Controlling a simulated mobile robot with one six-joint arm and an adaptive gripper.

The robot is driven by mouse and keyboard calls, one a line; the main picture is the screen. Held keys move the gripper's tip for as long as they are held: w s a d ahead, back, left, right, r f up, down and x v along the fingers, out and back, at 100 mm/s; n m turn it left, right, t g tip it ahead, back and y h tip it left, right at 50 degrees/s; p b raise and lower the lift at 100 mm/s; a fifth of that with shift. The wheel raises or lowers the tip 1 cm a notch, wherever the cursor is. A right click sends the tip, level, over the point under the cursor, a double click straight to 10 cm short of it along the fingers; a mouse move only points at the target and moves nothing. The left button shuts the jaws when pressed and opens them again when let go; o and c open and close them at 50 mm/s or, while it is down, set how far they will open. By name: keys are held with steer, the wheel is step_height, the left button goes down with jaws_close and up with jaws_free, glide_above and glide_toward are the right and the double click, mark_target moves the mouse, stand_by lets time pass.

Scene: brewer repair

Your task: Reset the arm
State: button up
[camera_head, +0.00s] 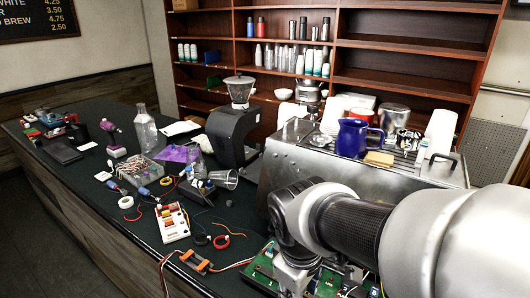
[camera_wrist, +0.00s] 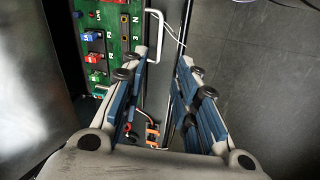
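My gripper (camera_wrist: 170,62) shows in the wrist view with its two blue-padded fingers apart and nothing held between them. It hangs over the counter's front edge, beside a green circuit board (camera_wrist: 110,40) with red, blue and green parts. In the head view my arm fills the lower right and reaches down in front of the steel brewer (camera_head: 310,160). The gripper's fingers cannot be made out there. The green board (camera_head: 262,272) also shows partly in the head view, below my arm.
The dark counter (camera_head: 95,215) holds a multimeter (camera_head: 172,222), an orange clamp-like part (camera_head: 195,262), tape rolls, wires, a glass bottle (camera_head: 145,130) and a black grinder (camera_head: 235,135). A blue pitcher (camera_head: 353,138) stands on the brewer. The floor (camera_head: 40,240) at left is clear.

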steer(key=s+d+r+m+t, duration=0.1)
steer(key=s+d+r+m, duration=0.1)
steer(key=s, duration=0.4)
steer(key=s+d+r+m+t, duration=0.1)
steer(key=s+d+r+m, duration=0.1)
steer(key=s+d+m, duration=0.3)
steer(key=s+m, duration=0.1)
steer(key=m, duration=0.1)
steer(key=shift+s+r+m+t+y, duration=0.15)
steer(key=shift+r+m+t+y, duration=0.15)
steer(key=shift+r+y, duration=0.1)
